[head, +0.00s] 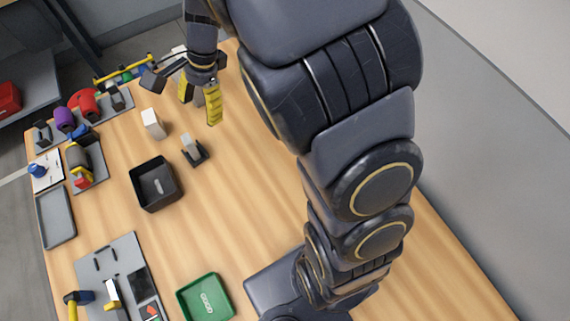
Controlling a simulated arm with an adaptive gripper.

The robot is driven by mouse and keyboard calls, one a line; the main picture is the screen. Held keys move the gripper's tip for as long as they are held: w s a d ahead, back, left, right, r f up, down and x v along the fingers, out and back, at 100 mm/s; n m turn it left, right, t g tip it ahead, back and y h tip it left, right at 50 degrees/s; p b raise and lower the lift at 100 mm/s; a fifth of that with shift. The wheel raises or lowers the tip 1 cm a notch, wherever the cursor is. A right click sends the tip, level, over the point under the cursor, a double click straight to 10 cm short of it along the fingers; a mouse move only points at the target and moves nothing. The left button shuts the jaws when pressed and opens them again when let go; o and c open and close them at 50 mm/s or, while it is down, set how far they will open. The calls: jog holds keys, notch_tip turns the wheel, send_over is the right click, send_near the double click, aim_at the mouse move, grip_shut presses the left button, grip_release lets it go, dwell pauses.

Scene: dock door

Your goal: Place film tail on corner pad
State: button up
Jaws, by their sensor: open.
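My gripper (200,108) hangs over the far part of the wooden table, its yellow-striped fingers apart and pointing down. I see nothing held between them. I cannot pick out the film tail or the corner pad for sure. A pale block (152,123) stands on the table, left of and nearer than the gripper. A small dark holder (196,155) with a light grey piece (190,142) standing in it is nearer than the gripper. My arm hides much of the right side of the table.
A black bin (143,203) with a small grey piece inside stands mid-table. A green tray (220,311) marked GOOD is near the front. A grey tray (46,237), a tool board (126,258) and several coloured items line the left edge. Bare wood surrounds the bin.

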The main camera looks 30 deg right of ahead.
jog(key=s+d+r+n+h, duration=0.1)
jog(key=s+r+n, duration=0.2)
jog(key=s, duration=0.4)
jog(key=s+d+r+n+h, duration=0.1)
jog(key=s+d+r+n, duration=0.1)
jog(key=s+n, duration=0.4)
jog(key=s+d+r+n+g+h, duration=0.1)
jog(key=s+r+n, duration=0.3)
jog(key=s, duration=0.5)
jog(key=shift+s+d+n+h, duration=0.4)
jog(key=shift+d+n+h, duration=0.1)
jog(key=shift+n, duration=0.1)
jog(key=shift+a, duration=0.1)
